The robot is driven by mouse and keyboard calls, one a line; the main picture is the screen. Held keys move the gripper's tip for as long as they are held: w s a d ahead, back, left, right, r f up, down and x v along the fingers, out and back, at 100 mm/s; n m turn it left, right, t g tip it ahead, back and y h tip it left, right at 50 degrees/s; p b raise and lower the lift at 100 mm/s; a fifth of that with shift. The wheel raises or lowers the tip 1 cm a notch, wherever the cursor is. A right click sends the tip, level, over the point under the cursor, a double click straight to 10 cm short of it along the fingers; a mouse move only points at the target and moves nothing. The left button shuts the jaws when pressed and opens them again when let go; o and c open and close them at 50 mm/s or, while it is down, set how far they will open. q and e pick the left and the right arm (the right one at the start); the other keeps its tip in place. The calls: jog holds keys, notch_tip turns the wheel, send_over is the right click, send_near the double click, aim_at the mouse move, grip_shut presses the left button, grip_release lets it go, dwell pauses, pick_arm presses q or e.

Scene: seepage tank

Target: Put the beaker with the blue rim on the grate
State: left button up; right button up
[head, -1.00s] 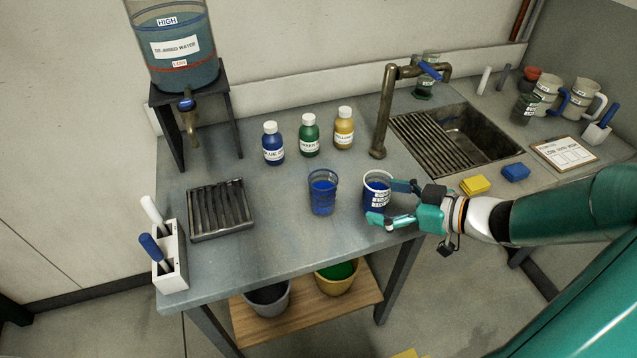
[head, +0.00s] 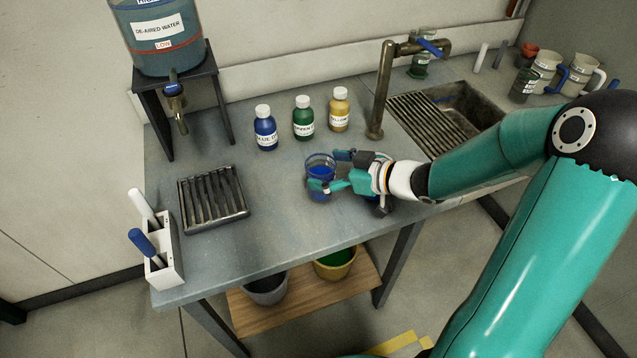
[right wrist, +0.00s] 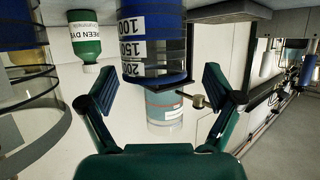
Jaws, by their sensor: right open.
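The beaker with the blue rim (head: 321,162) stands on the bench and holds blue liquid. It also shows upside down in the right wrist view (right wrist: 152,50), with white graduation labels. My right gripper (head: 330,172) is open at this beaker. One finger passes in front of its near side and the other is at its far right side. In the right wrist view the fingers (right wrist: 160,88) are spread left and right of it, with gaps. The dark ribbed grate (head: 212,196) lies empty at the bench's left. My left gripper is out of view.
Blue, green and yellow dye bottles (head: 303,120) stand behind. A white marker holder (head: 162,255) is left of the grate. Bench between beaker and grate is clear.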

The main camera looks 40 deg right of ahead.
aim_at(310, 165)
jog(key=x, duration=0.5)
jog(key=shift+w+d+f, duration=0.1)
jog(key=shift+w+d, duration=0.05)
jog(key=shift+d, duration=0.1)
jog(key=c, duration=1.3)
